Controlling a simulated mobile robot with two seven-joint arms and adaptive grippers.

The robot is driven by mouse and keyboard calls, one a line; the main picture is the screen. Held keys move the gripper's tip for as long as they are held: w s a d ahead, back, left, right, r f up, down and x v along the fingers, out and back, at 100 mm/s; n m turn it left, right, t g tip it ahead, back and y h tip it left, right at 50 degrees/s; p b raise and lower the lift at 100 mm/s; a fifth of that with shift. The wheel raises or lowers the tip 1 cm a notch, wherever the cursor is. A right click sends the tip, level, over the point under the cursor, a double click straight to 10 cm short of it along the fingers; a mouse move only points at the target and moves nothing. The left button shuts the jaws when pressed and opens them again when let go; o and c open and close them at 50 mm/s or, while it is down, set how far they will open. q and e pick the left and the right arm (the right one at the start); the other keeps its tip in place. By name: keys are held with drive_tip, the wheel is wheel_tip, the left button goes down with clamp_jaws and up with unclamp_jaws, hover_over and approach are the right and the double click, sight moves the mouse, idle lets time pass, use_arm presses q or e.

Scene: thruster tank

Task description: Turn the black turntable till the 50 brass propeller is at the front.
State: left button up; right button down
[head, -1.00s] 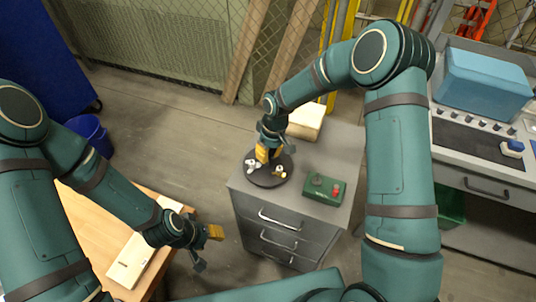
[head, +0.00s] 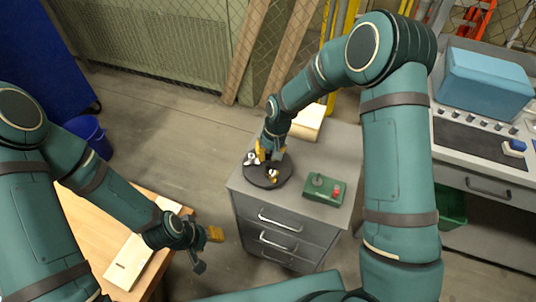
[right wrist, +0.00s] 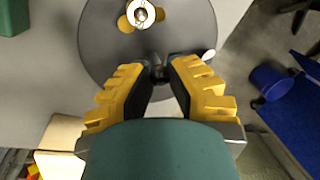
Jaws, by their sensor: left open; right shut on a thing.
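The black turntable (head: 262,181) is a round disc on the grey cabinet. It also fills the upper middle of the right wrist view (right wrist: 105,45). A brass propeller with a pale hub (head: 272,174) lies near the disc's front; it also shows in the right wrist view (right wrist: 140,14). I cannot read any number on it. A silvery propeller (head: 249,158) lies on the disc's left side. My right gripper (head: 264,158) is low over the disc's far part, shut on a small dark peg (right wrist: 159,74), mostly hidden by the fingers. My left gripper (head: 207,250) is open and empty, left of the cabinet.
A green control box (head: 324,189) with a red button stands right of the turntable on the grey cabinet (head: 288,205). A wooden table (head: 85,225) is at the left. A workbench with a blue case (head: 483,82) is at the right.

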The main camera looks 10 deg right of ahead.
drive_tip(key=shift+s+f+m+t, duration=0.1)
drive_tip(key=shift+s+m+t, duration=0.05)
drive_tip(key=shift+m, duration=0.8)
drive_tip(key=shift+s+f+m+t, duration=0.1)
drive_tip(key=shift+m+t, duration=0.05)
drive_tip(key=shift+m, duration=0.8)
drive_tip(key=shift+m+h+p, duration=0.3)
drive_tip(key=shift+m+p, duration=0.15)
drive_tip(key=shift+m, duration=1.25)
drive_tip(key=shift+s+a+m+t+p, duration=0.1)
drive_tip(key=shift+m+t+p, duration=0.35)
drive_tip(key=shift+m, duration=0.75)
drive_tip(key=shift+m+h+p, duration=0.3)
drive_tip(key=shift+m+p, duration=0.6)
drive_tip(key=shift+m, duration=0.6)
drive_tip(key=shift+m+p, duration=0.3)
drive_tip(key=shift+m, duration=0.3)
drive_tip(key=c, duration=0.8)
unclamp_jaws()
drive_tip(key=shift+c, duration=0.2)
drive_tip(key=shift+r+t, duration=0.1)
drive_tip(key=shift+t, duration=0.15)
drive_tip(key=shift+w, duration=0.2)
